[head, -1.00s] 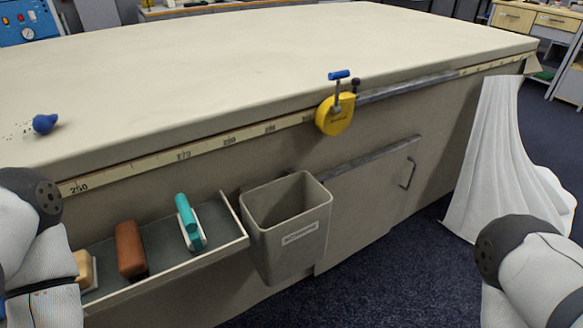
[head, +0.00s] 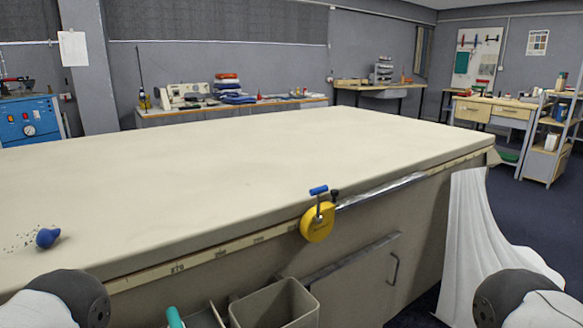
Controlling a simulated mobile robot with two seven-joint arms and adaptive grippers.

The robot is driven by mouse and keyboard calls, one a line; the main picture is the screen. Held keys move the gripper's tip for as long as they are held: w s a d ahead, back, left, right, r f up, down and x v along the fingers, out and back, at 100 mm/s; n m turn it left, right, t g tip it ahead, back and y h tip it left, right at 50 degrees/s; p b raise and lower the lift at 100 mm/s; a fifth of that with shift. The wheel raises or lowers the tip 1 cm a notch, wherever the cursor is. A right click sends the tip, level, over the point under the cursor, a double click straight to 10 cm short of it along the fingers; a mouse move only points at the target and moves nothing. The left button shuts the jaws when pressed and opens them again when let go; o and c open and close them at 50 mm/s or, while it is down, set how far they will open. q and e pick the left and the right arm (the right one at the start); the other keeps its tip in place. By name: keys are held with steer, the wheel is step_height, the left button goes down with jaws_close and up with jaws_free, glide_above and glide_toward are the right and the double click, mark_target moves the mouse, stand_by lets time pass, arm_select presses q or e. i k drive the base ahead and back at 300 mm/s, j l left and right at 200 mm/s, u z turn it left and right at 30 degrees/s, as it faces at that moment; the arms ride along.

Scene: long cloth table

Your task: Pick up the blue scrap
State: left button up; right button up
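A small rounded blue thing (head: 47,237) lies on the cream table top (head: 270,160), near its front edge at the far left of the head view. Dark specks are scattered on the cloth beside it. It looks more like a lump or bulb than a flat piece, and I cannot tell whether it is the blue scrap. No other blue scrap shows on the table. Only upper parts of my two arms show at the bottom left and bottom right. Both grippers are out of the picture.
A yellow tape clamp (head: 317,222) with a blue handle sits on the table's front edge. Below hang a grey bin (head: 262,306) and a tray. White cloth (head: 480,240) drapes at the right end. The table top is mostly clear.

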mark_target(46, 238)
steer(key=u, duration=1.4)
steer(key=i+j+z, duration=0.15)
steer(key=j+z, duration=0.5)
steer(key=j, duration=0.25)
